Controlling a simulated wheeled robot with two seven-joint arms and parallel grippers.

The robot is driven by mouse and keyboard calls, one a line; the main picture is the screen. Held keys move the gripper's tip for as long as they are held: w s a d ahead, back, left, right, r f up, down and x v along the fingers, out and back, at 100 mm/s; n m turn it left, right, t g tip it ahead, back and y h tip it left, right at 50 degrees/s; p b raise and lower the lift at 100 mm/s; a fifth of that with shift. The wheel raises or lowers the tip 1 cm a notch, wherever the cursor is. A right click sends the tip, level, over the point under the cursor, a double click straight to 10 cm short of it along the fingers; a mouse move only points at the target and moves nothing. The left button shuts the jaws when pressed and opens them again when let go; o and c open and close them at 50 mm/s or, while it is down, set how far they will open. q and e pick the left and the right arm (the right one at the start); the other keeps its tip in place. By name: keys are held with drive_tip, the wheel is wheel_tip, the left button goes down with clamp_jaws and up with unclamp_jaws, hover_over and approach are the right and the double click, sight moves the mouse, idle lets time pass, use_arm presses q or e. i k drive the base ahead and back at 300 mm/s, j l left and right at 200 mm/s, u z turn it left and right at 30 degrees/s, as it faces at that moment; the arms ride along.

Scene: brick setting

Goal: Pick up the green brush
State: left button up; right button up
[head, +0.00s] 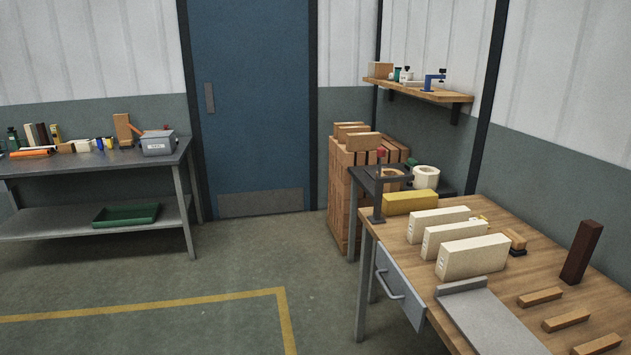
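I cannot make out a green brush for certain. A small dark green thing (411,162) shows behind the white roll on the dark side table, too small to identify. A brush-like block (515,240) with a tan top and dark underside lies on the wooden workbench, but it is not green. Small green items (13,138) stand at the far left of the grey bench, too small to identify. Neither of my grippers is in view.
The wooden workbench (405,245) at right carries several pale bricks (473,258), a yellow brick (410,203) and a dark upright block (581,252). A grey bench (80,162) stands left, with a green tray (126,214) on its lower shelf. The middle floor is clear.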

sight(411, 162)
drive_tip(key=i+j+u, duration=0.3)
drive_tip(key=i, duration=0.7)
drive_tip(key=i+u, duration=0.3)
drive_tip(key=i, duration=1.4)
drive_tip(key=i+j+z, duration=0.1)
drive_tip(key=i, duration=0.65)
drive_tip(key=i+j, duration=0.1)
drive_tip(key=i, duration=0.6)
drive_tip(key=l+z, duration=0.05)
